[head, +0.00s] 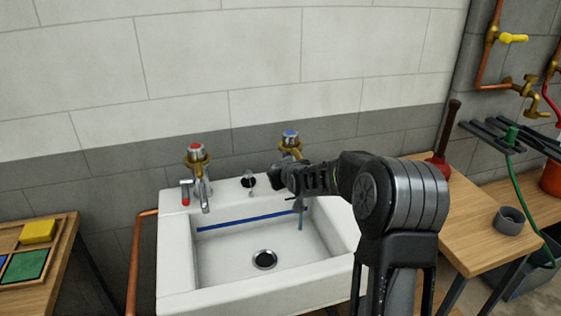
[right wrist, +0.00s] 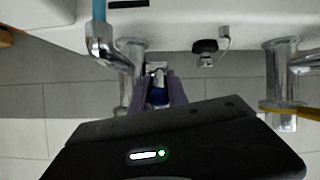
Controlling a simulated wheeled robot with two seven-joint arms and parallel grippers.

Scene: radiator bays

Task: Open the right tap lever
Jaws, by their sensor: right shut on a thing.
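The right tap (head: 291,140), with a blue cap, stands at the back right of the white sink. My right gripper (head: 280,175) reaches in from the right beside it and hides much of its body. The right wrist view is upside down; there the chrome right tap (right wrist: 128,55) is at left. My right gripper (right wrist: 160,92) is shut on the right tap lever (right wrist: 157,97), whose blue part shows between the fingers. A light blue stream (right wrist: 98,10) leaves the spout; it also shows in the head view (head: 300,220). My left gripper is not in view.
The left tap (head: 197,153) has a red cap and a red-tipped lever (head: 185,192). The sink (head: 180,285) has a blue line on its inner back wall. A wooden bench (head: 465,215) at right holds a plunger (head: 437,170) and a grey ring (head: 510,220).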

